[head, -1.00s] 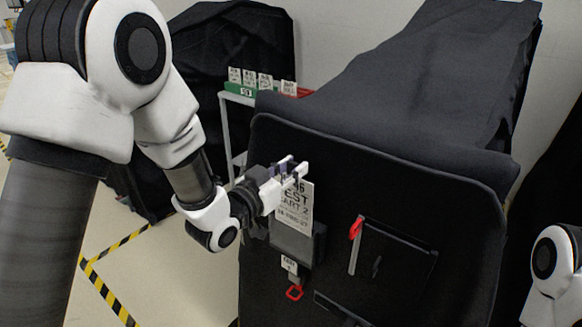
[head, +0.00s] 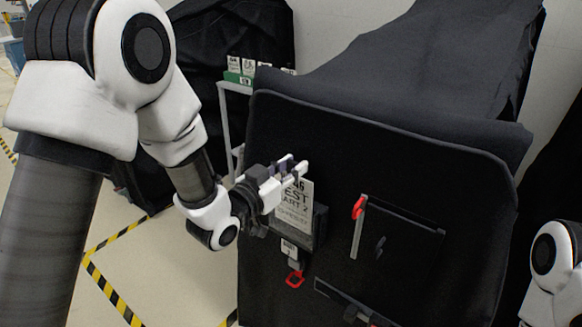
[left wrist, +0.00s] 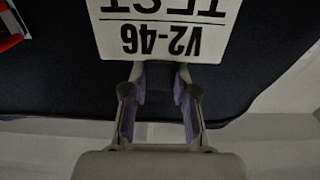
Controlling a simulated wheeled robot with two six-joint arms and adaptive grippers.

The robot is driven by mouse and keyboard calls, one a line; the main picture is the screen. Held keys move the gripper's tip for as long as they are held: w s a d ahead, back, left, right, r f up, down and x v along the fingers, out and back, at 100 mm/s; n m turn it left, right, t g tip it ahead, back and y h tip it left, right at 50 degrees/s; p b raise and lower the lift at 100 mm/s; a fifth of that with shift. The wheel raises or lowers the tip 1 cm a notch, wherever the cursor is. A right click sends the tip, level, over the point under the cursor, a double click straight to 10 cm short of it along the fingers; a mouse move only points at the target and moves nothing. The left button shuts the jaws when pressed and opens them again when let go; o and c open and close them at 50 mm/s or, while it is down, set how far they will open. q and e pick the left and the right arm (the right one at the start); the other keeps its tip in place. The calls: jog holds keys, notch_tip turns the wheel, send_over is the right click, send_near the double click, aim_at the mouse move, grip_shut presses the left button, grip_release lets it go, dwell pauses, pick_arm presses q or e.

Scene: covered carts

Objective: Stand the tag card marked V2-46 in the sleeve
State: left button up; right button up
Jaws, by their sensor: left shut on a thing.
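The white tag card (head: 293,209) has black print and is upright in front of the black covered cart. In the left wrist view the card (left wrist: 163,30) appears upside down and reads V2-46. My left gripper (head: 290,174) is shut on the card's top edge. In the left wrist view its fingers (left wrist: 160,84) meet that edge. The dark sleeve (head: 320,226) is on the cart's front, and its right side shows beside the card. The card's lower part overlaps the sleeve; I cannot tell how deep it sits. My right gripper is out of view.
Below the sleeve hang a small white label (head: 289,249) and a red ring (head: 295,279). A red-topped strap (head: 358,208) and a dark flap (head: 400,250) are to the right. A rack with several cards (head: 240,70) stands behind. Striped floor tape (head: 108,290) runs at left.

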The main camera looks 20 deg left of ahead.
pick_arm(q)
jog(key=shift+f, duration=0.2)
jog(key=shift+f+b, duration=0.95)
jog(key=shift+b, duration=0.05)
jog(key=o, duration=1.1)
jog(key=v, duration=0.7)
jog(key=shift+s+a, duration=0.1)
jog(key=shift+s, duration=0.1)
